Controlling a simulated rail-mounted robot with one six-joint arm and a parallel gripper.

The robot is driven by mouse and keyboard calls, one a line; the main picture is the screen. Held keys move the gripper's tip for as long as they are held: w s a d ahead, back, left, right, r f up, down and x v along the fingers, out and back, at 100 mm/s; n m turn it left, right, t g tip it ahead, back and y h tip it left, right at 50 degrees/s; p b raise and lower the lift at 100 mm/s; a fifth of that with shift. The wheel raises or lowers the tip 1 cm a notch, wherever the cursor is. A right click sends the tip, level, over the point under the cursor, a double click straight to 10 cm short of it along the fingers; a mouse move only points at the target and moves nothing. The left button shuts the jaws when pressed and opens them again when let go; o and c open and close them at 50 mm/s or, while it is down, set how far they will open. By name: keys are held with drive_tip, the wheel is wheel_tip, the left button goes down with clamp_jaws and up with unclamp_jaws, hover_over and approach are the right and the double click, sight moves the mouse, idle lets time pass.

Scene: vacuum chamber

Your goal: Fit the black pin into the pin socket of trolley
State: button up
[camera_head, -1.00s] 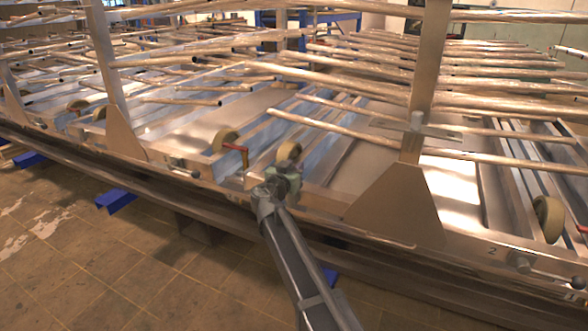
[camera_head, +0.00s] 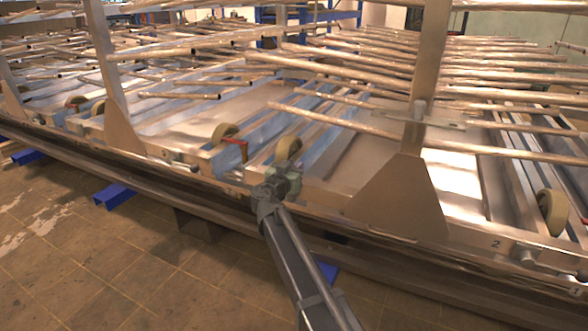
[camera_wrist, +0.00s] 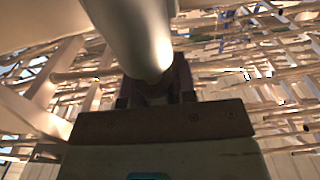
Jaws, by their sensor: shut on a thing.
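My gripper (camera_head: 278,182) is at the front edge of the trolley (camera_head: 395,205), in the middle of the head view, below a pale wheel. In the wrist view, the dark jaws (camera_wrist: 155,90) are shut around a large smooth cylinder (camera_wrist: 130,35). It looks pale grey in the glare and runs out of the top of the picture; I take it to be the black pin. Its far part is out of view. The pin cannot be made out in the head view, where my gripper hides it. I cannot make out the socket being used.
Upright posts with triangular gussets (camera_head: 122,135) and long metal tubes (camera_head: 420,148) stand over the trolley frame. Wheels (camera_head: 287,149), a red lever (camera_head: 240,147) and a knobbed rod (camera_head: 555,266) by the number 2 sit along the edge. The tiled floor (camera_head: 80,265) in front is clear.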

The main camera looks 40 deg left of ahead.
drive_tip(key=shift+f+b, duration=0.7)
drive_tip(key=shift+f, duration=0.1)
drive_tip(key=o, duration=1)
drive_tip(key=shift+r, duration=0.1)
drive_tip(key=v, duration=1)
drive_tip(key=shift+s, duration=0.4)
